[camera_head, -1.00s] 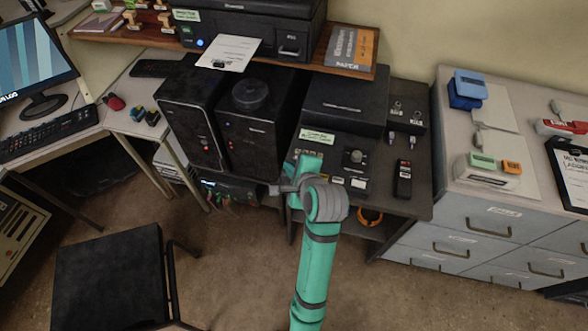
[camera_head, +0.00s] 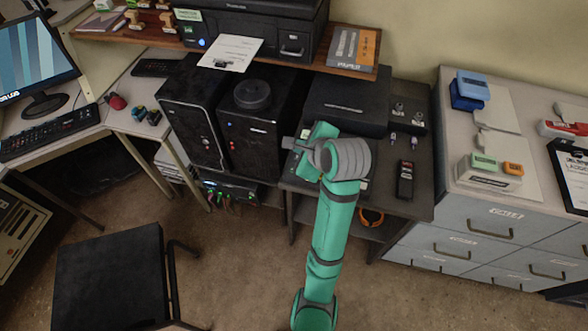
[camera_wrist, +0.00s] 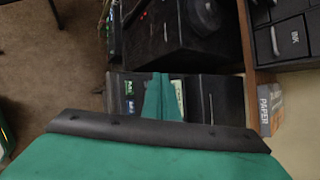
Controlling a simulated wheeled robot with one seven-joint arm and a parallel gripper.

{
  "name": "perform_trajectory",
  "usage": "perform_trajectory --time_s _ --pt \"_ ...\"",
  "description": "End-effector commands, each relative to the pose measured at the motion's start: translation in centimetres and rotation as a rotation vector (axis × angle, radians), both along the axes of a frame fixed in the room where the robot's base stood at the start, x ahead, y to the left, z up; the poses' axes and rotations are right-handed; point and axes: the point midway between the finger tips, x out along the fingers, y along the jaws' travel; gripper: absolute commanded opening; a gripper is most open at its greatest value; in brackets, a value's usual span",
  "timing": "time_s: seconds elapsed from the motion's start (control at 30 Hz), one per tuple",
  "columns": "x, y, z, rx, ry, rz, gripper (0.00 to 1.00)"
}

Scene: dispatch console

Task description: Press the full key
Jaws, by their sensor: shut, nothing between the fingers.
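I cannot read which key is the full key. My gripper (camera_wrist: 160,75) is shut and empty, its teal fingers in front of the panel's middle. I cannot tell whether they touch it. In the head view, my arm hides most of the panel.
A black box (camera_head: 347,100) stands behind the panel, and two black towers (camera_head: 250,130) stand to its left. A dark handset (camera_head: 405,180) lies right of my arm on the desk (camera_head: 415,205). A black stool (camera_head: 108,275) stands on the floor at left.

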Motion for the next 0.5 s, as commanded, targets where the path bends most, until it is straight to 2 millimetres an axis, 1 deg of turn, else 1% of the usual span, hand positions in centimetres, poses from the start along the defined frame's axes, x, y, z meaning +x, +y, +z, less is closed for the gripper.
perform_trajectory --time_s 0.17,0.5 --pt "0.0 0.1 -1.3 0.001 0.003 0.001 0.0" --pt "-0.1 0.4 -5.6 0.001 0.004 0.006 0.0"
